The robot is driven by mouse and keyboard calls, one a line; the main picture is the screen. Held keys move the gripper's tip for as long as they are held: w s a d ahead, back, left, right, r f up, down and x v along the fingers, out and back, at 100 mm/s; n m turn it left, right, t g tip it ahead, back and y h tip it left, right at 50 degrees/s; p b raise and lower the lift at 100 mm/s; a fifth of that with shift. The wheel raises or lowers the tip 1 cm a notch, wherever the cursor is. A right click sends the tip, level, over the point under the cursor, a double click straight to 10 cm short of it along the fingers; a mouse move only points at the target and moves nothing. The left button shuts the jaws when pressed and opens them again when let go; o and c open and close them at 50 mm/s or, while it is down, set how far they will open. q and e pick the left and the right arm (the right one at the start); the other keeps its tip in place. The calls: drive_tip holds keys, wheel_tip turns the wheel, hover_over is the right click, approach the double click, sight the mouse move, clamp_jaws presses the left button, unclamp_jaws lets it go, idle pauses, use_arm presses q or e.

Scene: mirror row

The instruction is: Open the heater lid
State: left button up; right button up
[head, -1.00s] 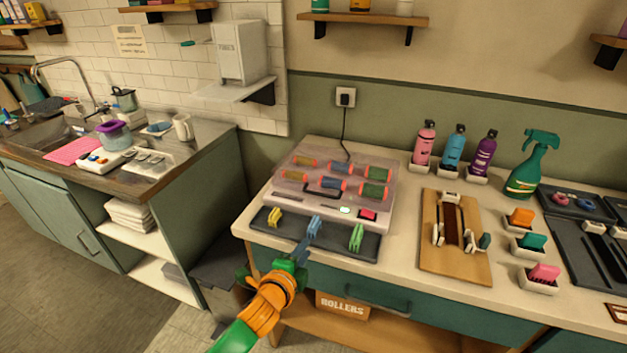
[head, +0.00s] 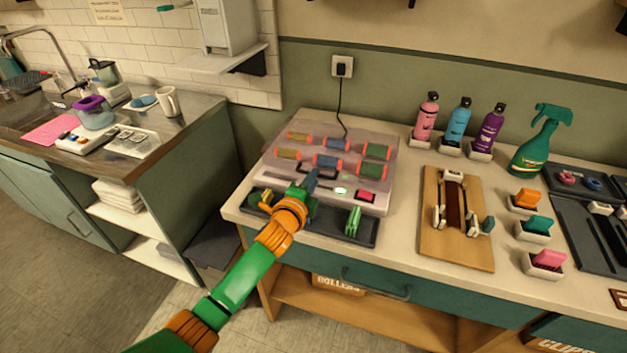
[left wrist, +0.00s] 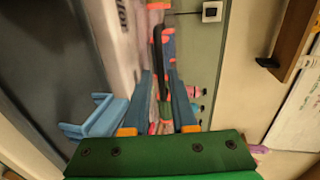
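The roller heater (head: 268,186) stands on the counter under a closed, see-through pinkish lid (head: 343,144), with several green and blue rollers showing through it. The lid's dark handle (head: 325,174) is at its front edge, partly hidden by my left gripper (head: 311,181). In the left wrist view the black handle (left wrist: 158,62) lies just ahead of my left gripper's blue fingers (left wrist: 164,88), which are spread apart. I cannot tell whether they touch the handle. My right gripper is in neither view.
A dark tray (head: 338,231) with yellow and green clips (head: 353,221) lies in front of the heater; a blue clip (left wrist: 95,118) shows beside my fingers in the wrist view. A wooden board (head: 455,245) and bottles (head: 458,125) stand to the right. A cord runs to the wall socket (head: 342,66).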

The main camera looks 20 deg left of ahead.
use_arm(q)
drive_tip(key=shift+w+d, duration=0.1)
drive_tip(key=shift+w, duration=0.3)
drive_tip(key=shift+s, duration=0.1)
clamp_jaws()
idle(1.1)
